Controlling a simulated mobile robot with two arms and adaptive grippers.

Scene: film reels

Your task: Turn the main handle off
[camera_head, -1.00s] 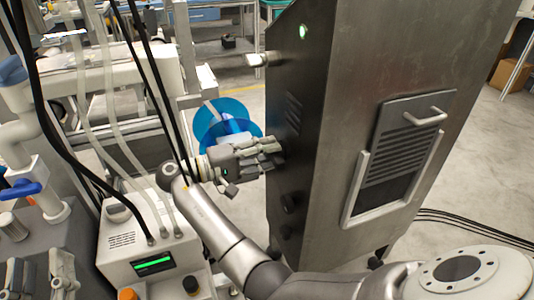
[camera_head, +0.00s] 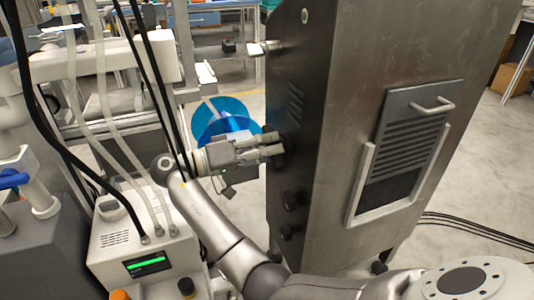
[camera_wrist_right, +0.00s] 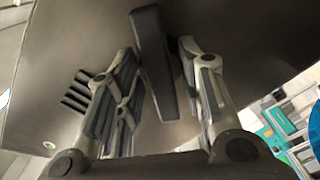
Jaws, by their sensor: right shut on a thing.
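The main handle (camera_wrist_right: 155,65) is a dark bar on the cabinet's side; in the right wrist view it runs at a slant between my two fingers. My right gripper (camera_head: 274,146) is shut on it, and it also shows from close up in the right wrist view (camera_wrist_right: 165,90). In the head view the fingers and wrist mostly hide the handle. The tall metal cabinet (camera_head: 330,110) stands upright. A small round lamp (camera_head: 304,15) near its top looks dull in the head view. My left gripper is not in view.
Dark knobs (camera_head: 290,200) sit below the handle on the same side. A light-coloured lever (camera_head: 264,47) sticks out above it. A blue reel (camera_head: 224,118) is behind my wrist. A white machine (camera_head: 145,245) with tubes and black cables stands at the left.

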